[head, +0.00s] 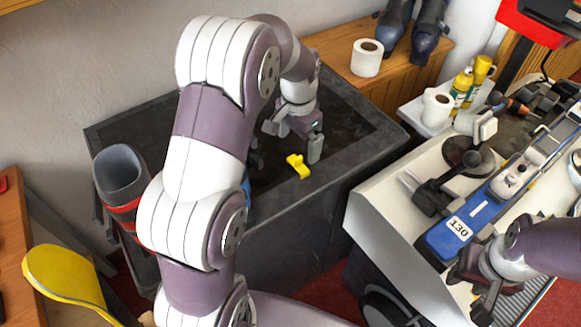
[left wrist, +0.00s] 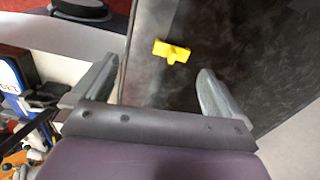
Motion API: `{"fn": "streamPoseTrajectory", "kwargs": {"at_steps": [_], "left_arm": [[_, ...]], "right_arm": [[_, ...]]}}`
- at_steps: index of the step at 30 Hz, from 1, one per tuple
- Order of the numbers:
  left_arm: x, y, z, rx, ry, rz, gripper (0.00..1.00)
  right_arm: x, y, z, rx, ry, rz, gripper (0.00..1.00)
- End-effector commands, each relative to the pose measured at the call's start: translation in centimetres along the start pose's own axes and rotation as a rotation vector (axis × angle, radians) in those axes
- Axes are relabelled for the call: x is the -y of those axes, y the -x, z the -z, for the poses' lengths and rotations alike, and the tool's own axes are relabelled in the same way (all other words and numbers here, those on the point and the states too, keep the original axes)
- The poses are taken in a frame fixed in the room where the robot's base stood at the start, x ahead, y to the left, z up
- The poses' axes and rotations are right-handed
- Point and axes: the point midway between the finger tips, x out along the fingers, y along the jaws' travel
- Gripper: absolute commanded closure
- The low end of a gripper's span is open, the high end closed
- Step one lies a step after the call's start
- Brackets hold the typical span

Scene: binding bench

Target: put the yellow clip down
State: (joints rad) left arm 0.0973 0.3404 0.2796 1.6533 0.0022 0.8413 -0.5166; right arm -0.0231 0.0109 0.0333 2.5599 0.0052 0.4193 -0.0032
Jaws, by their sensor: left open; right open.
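The yellow clip (head: 298,166) lies on the dark top of a black bench (head: 350,150), close to its front edge. It also shows in the left wrist view (left wrist: 171,51), beyond the fingertips and roughly between them. My left gripper (head: 292,143) is open and empty just above the bench, beside the clip and apart from it. In the left wrist view my left gripper (left wrist: 158,90) has its two fingers wide apart.
A grey and red cup-like container (head: 122,178) stands at the bench's left end. My left arm hides part of the bench. The white counter (head: 375,205) to the right holds a blue device marked 130 (head: 460,228). A paper roll (head: 367,57) stands on the wooden ledge behind.

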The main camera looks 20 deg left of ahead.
Motion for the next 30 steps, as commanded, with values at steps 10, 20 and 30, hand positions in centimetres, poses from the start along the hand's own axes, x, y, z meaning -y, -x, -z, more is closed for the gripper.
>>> {"fn": "streamPoseTrajectory", "kwargs": {"at_steps": [10, 20, 30], "left_arm": [[-10.5, -0.1, -12.7, -0.091, 0.370, 0.016, 0.00], [-11.1, -0.3, -13.7, -0.093, 0.398, 0.015, 0.00], [-11.0, -0.3, -13.7, -0.091, 0.396, 0.014, 0.00]], "right_arm": [[0.0, 0.0, 0.0, 0.000, 0.000, 0.000, 0.57], [0.0, 0.0, 0.0, 0.000, 0.000, 0.000, 0.57], [0.0, 0.0, 0.0, 0.000, 0.000, 0.000, 0.57]]}}
